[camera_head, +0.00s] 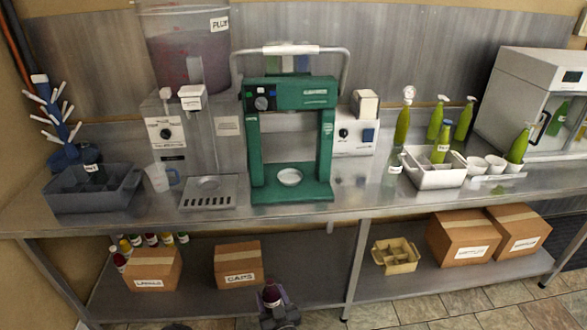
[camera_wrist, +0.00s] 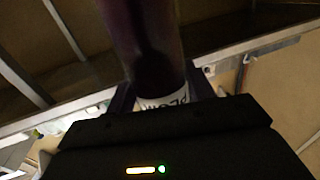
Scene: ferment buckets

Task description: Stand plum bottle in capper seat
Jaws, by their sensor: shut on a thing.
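My gripper (camera_head: 274,304) is at the bottom middle of the head view, low in front of the bench. It is shut on a dark purple plum bottle (camera_head: 271,291). In the wrist view the plum bottle (camera_wrist: 148,45) fills the upper middle, with a white label partly reading "PLUM" between the fingers (camera_wrist: 160,100). The green capper (camera_head: 325,150) stands on the bench, with its white round seat (camera_head: 289,177) on its base. The seat looks empty. The bottle is apart from the capper, below and in front of it.
A steel filler with a drip tray (camera_head: 208,192) and a jug (camera_head: 160,177) stand left of the capper. A grey bin (camera_head: 95,195) is further left, a white crate (camera_head: 433,175) right. Boxes (camera_head: 238,264) sit on the lower shelf. The bench's front edge (camera_head: 290,215) lies between gripper and capper.

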